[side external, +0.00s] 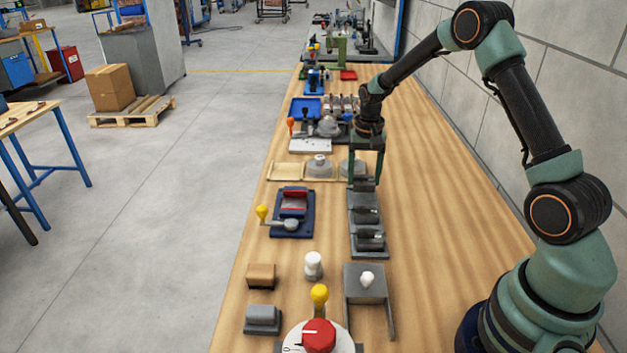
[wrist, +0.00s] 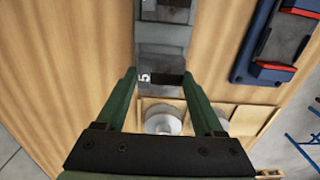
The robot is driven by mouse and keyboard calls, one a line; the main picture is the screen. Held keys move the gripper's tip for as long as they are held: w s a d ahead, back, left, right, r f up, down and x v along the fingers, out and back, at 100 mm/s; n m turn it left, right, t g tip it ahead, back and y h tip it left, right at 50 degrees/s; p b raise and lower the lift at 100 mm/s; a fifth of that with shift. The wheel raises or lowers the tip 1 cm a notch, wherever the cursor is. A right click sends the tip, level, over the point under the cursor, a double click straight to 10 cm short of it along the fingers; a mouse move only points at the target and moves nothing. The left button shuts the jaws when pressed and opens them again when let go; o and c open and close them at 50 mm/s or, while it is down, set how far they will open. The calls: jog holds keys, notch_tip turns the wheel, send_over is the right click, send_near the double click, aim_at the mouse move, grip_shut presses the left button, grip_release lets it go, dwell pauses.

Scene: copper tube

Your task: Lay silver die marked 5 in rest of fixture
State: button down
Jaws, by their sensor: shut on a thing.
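The silver die marked 5 (wrist: 158,79) sits between the fingertips of my gripper (wrist: 159,73) in the wrist view, its white 5 near the left finger. My gripper (side external: 365,182) is shut on it at the far end of the grey die rack (side external: 354,222) in the side view. Whether the die is still touching the rack I cannot tell. The blue fixture (side external: 278,226) with a grey middle, red-edged parts and a yellow-knobbed lever stands left of the rack. It also shows at the upper right of the wrist view (wrist: 245,65).
More dies (side external: 369,240) stand in the rack. A wooden tray (side external: 285,171) with round grey pieces lies just beyond. Nearer stand a brown block (side external: 261,276), a white knob piece (side external: 313,266) and a grey stand (side external: 365,285). The bench right of the rack is clear.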

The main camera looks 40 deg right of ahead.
notch_tip(320, 180, up, 16)
jog(key=f, duration=0.1)
jog(key=w+a+f, duration=0.4)
jog(key=a, duration=0.4)
jog(key=w+a+f, duration=0.4)
jog(key=a, duration=0.4)
jog(key=shift+w+a+f, duration=0.2)
jog(key=shift+w+f, duration=0.05)
jog(key=shift+w, duration=0.05)
send_over(294, 204)
jog(key=shift+f, duration=2.9)
jog(key=shift+f, duration=1.1)
grip_release()
jog(key=shift+s+f, duration=0.1)
